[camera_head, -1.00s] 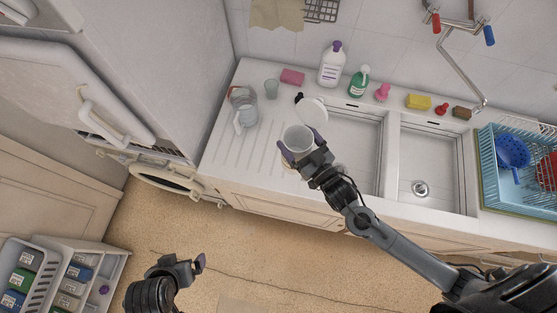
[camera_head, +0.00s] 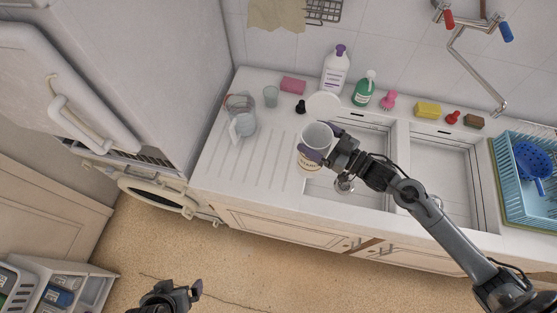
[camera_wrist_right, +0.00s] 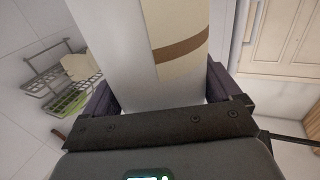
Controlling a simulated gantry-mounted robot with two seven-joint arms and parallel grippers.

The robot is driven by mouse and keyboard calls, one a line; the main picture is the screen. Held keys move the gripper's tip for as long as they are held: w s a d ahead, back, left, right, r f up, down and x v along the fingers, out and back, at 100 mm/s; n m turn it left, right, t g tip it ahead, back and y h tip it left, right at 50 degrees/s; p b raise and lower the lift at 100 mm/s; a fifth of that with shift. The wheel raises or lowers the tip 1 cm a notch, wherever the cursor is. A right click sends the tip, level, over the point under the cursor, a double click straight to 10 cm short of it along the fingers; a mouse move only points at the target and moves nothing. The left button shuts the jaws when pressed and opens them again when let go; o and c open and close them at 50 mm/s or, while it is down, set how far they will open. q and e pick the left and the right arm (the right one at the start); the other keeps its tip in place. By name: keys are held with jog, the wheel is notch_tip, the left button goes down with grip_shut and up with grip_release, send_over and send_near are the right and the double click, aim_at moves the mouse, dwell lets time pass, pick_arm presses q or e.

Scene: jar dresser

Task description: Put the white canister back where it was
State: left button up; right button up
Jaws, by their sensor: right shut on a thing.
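The white canister (camera_head: 308,163) is in my right gripper (camera_head: 325,147), its open top facing up toward the head camera and a cream label on its side. It is over the counter, near the left edge of the left sink basin. In the right wrist view the canister (camera_wrist_right: 125,55) fills the space between the fingers (camera_wrist_right: 160,98), its cream label with a brown band showing. Whether its base touches anything is hidden. A white round lid (camera_head: 323,103) with a dark knob (camera_head: 300,107) is behind it on the counter. My left gripper (camera_head: 195,289) is low over the floor, apart from everything; its jaw opening is unclear.
A glass pitcher (camera_head: 242,122), a small glass (camera_head: 271,97) and a pink sponge (camera_head: 293,85) stand left. A white bottle (camera_head: 335,70) and green soap bottle (camera_head: 364,90) stand behind. A blue dish rack (camera_head: 515,190) is far right. The ribbed drainboard (camera_head: 250,165) is mostly clear.

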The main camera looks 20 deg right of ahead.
jog(key=w+a+f+p, duration=0.1)
jog(key=w+a+f, duration=0.6)
jog(key=f, duration=0.3)
jog(key=shift+a+f+p, duration=0.15)
jog(key=shift+a+p, duration=0.15)
jog(key=shift+a, duration=0.4)
jog(key=shift+f, duration=0.15)
